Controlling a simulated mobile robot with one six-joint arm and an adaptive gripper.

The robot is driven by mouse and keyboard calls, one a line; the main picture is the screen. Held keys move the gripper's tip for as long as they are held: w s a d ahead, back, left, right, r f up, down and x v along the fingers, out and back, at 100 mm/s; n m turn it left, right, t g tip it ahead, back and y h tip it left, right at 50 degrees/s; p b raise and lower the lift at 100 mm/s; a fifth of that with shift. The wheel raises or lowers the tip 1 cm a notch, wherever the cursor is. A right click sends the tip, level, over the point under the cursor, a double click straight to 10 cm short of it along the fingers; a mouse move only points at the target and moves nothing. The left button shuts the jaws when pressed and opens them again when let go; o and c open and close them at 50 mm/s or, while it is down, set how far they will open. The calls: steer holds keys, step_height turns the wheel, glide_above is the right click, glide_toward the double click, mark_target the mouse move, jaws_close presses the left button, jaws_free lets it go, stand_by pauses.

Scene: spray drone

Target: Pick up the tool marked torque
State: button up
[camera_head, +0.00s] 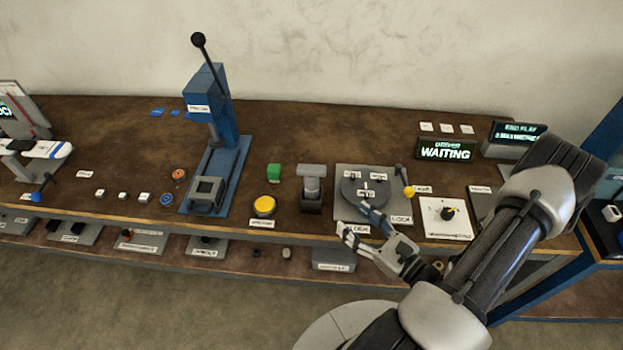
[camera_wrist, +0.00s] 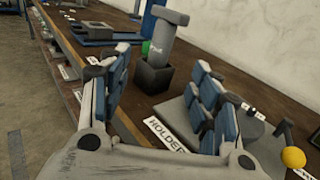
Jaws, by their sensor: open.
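A grey tool with a wide head (camera_head: 312,171) stands upright in a dark square holder (camera_head: 311,206) near the bench's front edge. In the wrist view the grey tool (camera_wrist: 160,47) carries a small white mark too small to read, so I cannot confirm that it says torque. Its dark holder (camera_wrist: 152,76) is ahead of my gripper (camera_wrist: 160,92). My gripper (camera_head: 362,224) is open and empty, to the right of the tool and near the front edge, in front of the round fixture. It does not touch the tool.
A grey plate with a round dark fixture (camera_head: 352,190) lies close to my gripper, with a yellow-knobbed lever (camera_head: 408,192) at its right. A tall blue press (camera_head: 222,120) stands farther left.

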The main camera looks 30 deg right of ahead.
steer(key=h, duration=0.1)
steer(key=b, duration=0.2)
glide_toward(317, 188)
steer(key=shift+m, duration=0.4)
steer(key=w, duration=0.6)
steer(key=shift+w+a+f, duration=0.1)
steer(key=shift+w+a, duration=0.25)
steer(key=w, duration=0.1)
steer(key=w+a+b, duration=0.1)
steer(key=w, duration=0.2)
steer(key=shift+w+a, duration=0.3)
steer(key=shift+a, duration=0.1)
steer(key=shift+w, duration=0.3)
steer(key=c, duration=1.3)
